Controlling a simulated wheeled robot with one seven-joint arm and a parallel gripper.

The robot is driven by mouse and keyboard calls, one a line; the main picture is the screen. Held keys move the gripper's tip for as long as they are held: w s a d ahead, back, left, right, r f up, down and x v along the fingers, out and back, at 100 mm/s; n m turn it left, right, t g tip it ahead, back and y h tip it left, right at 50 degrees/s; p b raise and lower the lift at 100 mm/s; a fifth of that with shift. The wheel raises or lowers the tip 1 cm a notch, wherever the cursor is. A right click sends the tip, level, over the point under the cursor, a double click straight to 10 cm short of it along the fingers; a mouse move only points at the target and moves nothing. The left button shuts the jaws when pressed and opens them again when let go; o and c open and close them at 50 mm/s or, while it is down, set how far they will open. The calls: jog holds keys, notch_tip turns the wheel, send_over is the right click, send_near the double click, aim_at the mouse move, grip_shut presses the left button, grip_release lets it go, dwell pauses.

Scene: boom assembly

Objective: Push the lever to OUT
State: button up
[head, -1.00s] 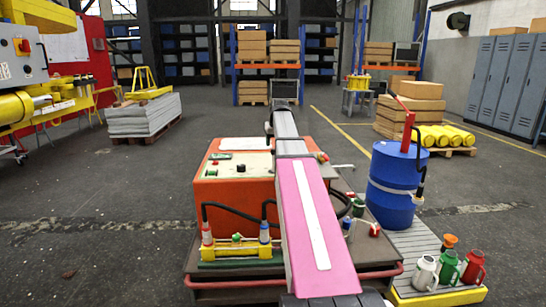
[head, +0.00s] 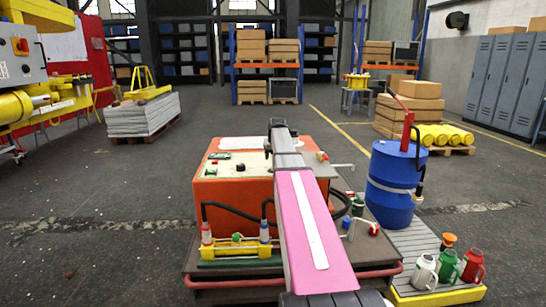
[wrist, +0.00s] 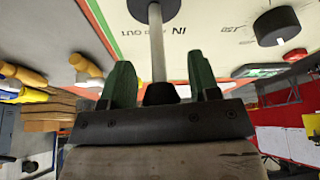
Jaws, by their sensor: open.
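The lever (wrist: 157,45) shows in the wrist view as a grey rod on a round black base (wrist: 165,8), with a black end (wrist: 160,94) near my gripper's palm. My gripper (wrist: 160,65) is open, one green finger on each side of the rod, with gaps visible on both sides. In the head view, my arm reaches over the orange machine (head: 230,190), and I cannot make out the lever or fingers there.
The panel has a black knob (wrist: 277,25) and a red button (wrist: 294,54) to the right. A hose pump (head: 237,246) sits at the machine's front. A blue drum (head: 393,185) and several jugs (head: 448,266) stand to the right. Open floor lies left.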

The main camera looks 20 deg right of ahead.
grip_shut()
jog(key=shift+s+d+f+y, duration=0.1)
jog(key=shift+d+y, duration=0.35)
jog(key=shift+y, duration=0.15)
grip_release()
jog(key=v, duration=1)
jog(key=shift+s+r, duration=0.3)
jog(key=shift+r, duration=0.05)
